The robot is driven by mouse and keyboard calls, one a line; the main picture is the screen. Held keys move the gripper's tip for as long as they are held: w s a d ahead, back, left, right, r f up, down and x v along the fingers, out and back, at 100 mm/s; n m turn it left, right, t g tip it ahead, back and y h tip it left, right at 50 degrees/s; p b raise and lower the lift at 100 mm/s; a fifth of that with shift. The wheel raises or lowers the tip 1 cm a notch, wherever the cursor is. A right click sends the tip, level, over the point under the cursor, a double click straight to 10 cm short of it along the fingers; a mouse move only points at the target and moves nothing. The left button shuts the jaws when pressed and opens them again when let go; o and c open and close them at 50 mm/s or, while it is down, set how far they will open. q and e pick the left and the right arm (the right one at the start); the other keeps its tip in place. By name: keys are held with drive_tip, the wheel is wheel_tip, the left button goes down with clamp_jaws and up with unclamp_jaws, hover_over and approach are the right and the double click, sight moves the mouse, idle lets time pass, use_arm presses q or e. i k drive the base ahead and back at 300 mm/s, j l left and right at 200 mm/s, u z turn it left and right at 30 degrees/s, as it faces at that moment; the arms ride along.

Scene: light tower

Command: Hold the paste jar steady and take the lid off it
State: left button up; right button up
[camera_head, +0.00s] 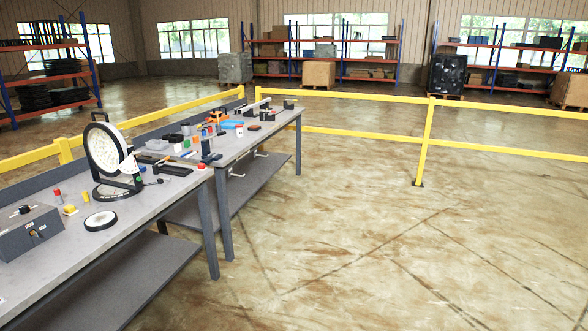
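Neither of my grippers is in view. I cannot tell for certain which item is the paste jar. A small white container with a reddish top (239,130) stands on the far workbench (228,152), near its right edge, and could be the jar. It is too small to make out a lid clearly. Another small red-topped item (58,195) stands on the near workbench (140,222), left of the round lamp. Nothing of mine touches either item.
The round lamp or disc on a stand (106,150), a grey box (30,232) and a white disc (100,221) occupy the near bench. Many small parts crowd the far bench. Yellow railing (350,98) runs behind. The floor (380,250) right of the benches is clear.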

sight(239, 131)
drive_tip(key=i, duration=3.45)
